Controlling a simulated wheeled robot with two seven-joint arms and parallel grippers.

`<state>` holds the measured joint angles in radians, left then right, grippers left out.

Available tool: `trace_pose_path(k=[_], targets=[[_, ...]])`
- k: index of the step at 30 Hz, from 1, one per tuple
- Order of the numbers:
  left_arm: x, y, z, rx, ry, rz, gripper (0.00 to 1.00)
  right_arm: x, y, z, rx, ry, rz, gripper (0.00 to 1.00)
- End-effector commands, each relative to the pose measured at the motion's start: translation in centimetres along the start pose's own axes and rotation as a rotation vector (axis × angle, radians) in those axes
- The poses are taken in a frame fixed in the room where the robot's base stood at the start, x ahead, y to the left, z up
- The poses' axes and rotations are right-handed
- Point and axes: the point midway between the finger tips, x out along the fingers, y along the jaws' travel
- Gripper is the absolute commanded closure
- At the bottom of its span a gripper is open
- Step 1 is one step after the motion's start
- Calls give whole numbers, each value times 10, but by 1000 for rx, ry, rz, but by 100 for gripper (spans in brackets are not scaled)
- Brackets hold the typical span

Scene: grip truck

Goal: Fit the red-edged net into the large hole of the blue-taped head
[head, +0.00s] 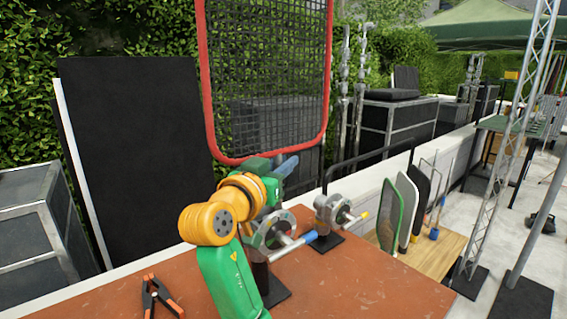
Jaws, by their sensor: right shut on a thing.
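The red-edged net (327,95) is a large dark mesh in a rounded red frame, standing upright high in the head view, its top cut off. My right gripper (284,167) is at the net's lower edge and shut on it; the grip itself is largely hidden by my wrist. The blue-taped head (310,237), a grey metal clamp with a blue-ended handle on a black base, stands on the red-brown table just below and right of my wrist. My arm hides part of it, and its large hole cannot be made out clearly. My left gripper is out of view.
A second head with a yellow-ended handle (333,210) stands behind right. A black and orange spring clamp (160,297) lies at the table's front left. Several smaller framed panels (396,215) stand on a wooden board at right. The table's (375,290) right front is clear.

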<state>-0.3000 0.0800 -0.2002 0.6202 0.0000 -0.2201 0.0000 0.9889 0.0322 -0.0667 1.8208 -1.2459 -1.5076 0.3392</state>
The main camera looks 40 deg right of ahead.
Motion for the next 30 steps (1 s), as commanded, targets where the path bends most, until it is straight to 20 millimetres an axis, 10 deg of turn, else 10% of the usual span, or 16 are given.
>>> trace_pose_path(k=[27,28,30], targets=[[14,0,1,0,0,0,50,-1,0,15,0,1,-1,100],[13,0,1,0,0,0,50,-1,0,14,0,1,-1,76],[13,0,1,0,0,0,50,-1,0,14,0,1,-1,57]])
